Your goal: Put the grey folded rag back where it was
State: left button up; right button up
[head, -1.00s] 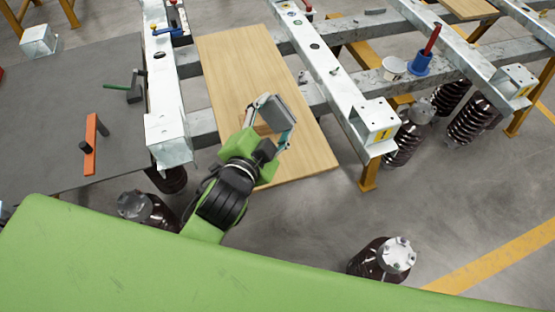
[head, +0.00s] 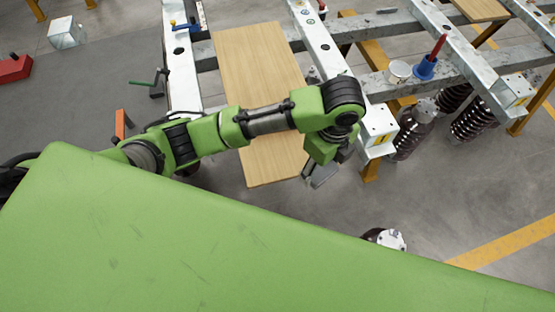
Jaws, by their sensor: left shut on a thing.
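My left gripper (head: 318,167) points down at the right edge of the wooden board, near the white end block of the middle steel beam. It is shut on the grey folded rag (head: 324,174), of which only a small grey part shows below my wrist. The wrist and forearm hide most of the gripper and the rag. I cannot tell whether the rag touches anything below it. My right gripper is not in view.
The wooden board (head: 258,65) lies across the steel frame under my forearm. Steel beams (head: 326,45) stand to its right. A blue holder with a red handle (head: 426,66) and a white cup (head: 398,71) stand on the frame.

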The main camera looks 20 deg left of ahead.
pick_arm(q)
jog(key=w+a+f+p, duration=0.2)
jog(key=w+a+f, duration=0.1)
jog(key=a, duration=0.5)
jog(key=p, duration=0.1)
send_over(278, 166)
jog(key=f, duration=0.3)
jog(key=d+f, duration=0.1)
jog(key=f, duration=0.1)
jog(key=shift+s+f, duration=0.15)
jog(key=shift+s, duration=0.15)
jog(key=shift+w+a+f, duration=0.1)
jog(key=shift+a+f, duration=0.05)
jog(key=shift+f, duration=0.05)
jog(key=f, duration=0.1)
jog(key=f+p, duration=0.1)
jog(key=shift+w+a+f, duration=0.1)
jog(key=shift+a+f, duration=0.3)
jog(key=shift+f, duration=0.6)
jog(key=o, duration=1)
jog(key=shift+c, duration=0.2)
